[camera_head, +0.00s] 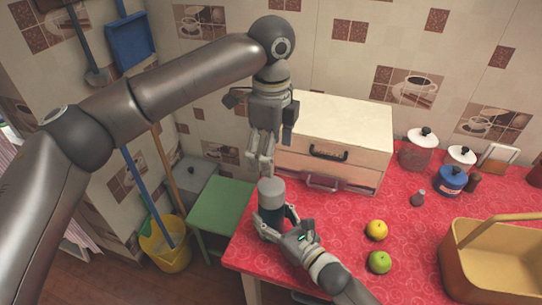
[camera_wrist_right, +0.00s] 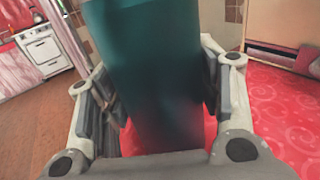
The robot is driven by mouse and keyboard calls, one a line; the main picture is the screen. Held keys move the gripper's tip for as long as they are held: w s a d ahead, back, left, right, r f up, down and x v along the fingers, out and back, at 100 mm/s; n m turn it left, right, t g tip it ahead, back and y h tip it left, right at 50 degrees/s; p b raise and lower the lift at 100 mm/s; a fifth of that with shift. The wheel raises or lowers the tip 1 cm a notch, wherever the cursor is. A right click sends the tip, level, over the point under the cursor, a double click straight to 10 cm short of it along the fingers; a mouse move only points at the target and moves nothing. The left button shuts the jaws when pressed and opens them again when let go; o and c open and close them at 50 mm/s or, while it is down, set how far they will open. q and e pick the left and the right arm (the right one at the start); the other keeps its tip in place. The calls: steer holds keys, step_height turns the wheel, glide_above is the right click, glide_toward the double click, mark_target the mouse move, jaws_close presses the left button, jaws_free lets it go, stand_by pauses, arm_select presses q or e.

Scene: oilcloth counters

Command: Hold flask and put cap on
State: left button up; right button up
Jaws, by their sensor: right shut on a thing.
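The flask (camera_head: 271,205) is a dark teal cylinder standing upright near the left edge of the red counter. A light grey cap (camera_head: 271,186) sits at its top; I cannot tell how firmly it is seated. My right gripper (camera_head: 275,217) is shut around the flask's body, one finger on each side. In the right wrist view the flask (camera_wrist_right: 150,75) fills the middle between the fingers (camera_wrist_right: 160,95). My left gripper (camera_head: 260,165) points down just above the cap, with its fingers near each other and nothing seen between them. Its opening is unclear.
A cream bread box (camera_head: 335,125) stands close behind the flask. A yellow fruit (camera_head: 376,230), a green apple (camera_head: 380,262) and a basket (camera_head: 490,260) are to the right. Several jars stand at the back right. A green stool (camera_head: 220,208) is left of the counter (camera_head: 330,225).

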steer(key=o, duration=1.6)
steer(key=v, duration=1.2)
arm_select(q)
steer(key=shift+f, duration=0.1)
